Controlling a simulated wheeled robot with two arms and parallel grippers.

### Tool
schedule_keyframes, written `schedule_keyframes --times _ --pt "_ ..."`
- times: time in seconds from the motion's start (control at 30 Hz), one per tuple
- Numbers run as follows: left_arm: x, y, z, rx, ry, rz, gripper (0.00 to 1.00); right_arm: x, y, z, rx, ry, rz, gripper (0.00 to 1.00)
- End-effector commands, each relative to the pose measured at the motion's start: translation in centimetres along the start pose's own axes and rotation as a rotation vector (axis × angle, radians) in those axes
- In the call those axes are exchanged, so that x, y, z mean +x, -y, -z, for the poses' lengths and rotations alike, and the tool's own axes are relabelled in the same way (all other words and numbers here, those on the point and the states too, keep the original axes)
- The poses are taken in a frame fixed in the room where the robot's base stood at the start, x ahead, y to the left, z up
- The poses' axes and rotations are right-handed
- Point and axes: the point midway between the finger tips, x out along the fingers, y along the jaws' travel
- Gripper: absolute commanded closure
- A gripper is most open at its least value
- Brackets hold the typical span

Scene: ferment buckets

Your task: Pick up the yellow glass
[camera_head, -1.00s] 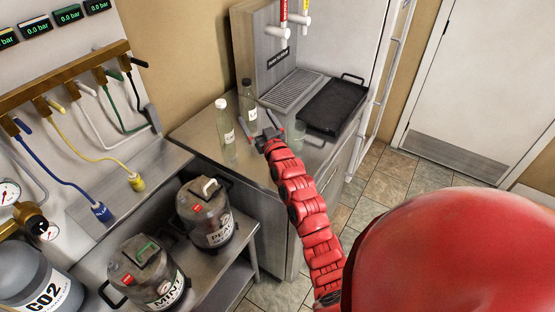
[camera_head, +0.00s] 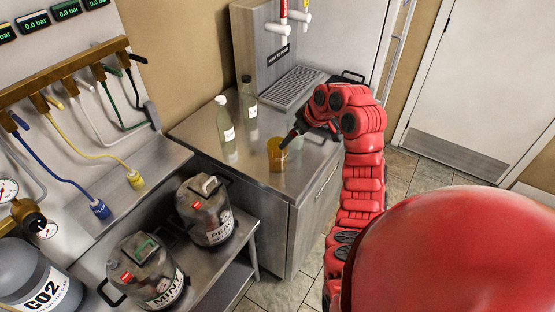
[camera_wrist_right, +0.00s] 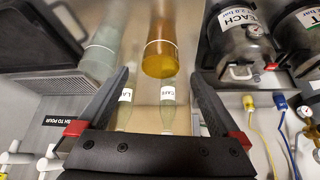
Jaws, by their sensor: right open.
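The yellow glass (camera_head: 276,155) stands on the steel counter, in front of the drip tray. It also shows in the right wrist view (camera_wrist_right: 161,45), beyond the fingers and roughly centred between them. My right gripper (camera_wrist_right: 160,78) is open, with nothing between its fingers. In the head view the right gripper (camera_head: 288,138) is beside the glass at its upper right, partly hidden by my own red arm. My left gripper is in neither view.
A clear glass (camera_head: 294,152) stands just right of the yellow one. Two bottles (camera_head: 225,120) (camera_head: 249,100) stand behind it to the left. The drip tray (camera_head: 293,88) lies at the back. The counter's front left (camera_head: 245,172) is clear.

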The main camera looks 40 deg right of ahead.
Motion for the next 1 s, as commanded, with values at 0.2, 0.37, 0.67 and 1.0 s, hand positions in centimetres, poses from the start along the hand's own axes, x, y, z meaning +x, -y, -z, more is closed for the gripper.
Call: schedule_keyframes --times 0.2,0.37,0.67,1.0 --pt "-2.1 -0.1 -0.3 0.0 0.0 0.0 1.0 3.9 0.0 -0.2 0.002 -0.004 0.001 0.0" --pt "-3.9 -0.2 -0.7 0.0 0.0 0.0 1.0 6.4 0.0 -0.2 0.001 -0.005 0.001 0.0" --pt "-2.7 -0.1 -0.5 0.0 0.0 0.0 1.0 8.7 0.0 0.1 0.001 -0.002 -0.002 0.0" --pt "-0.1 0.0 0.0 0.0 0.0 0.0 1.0 12.6 0.4 0.2 0.002 -0.001 0.001 0.0"
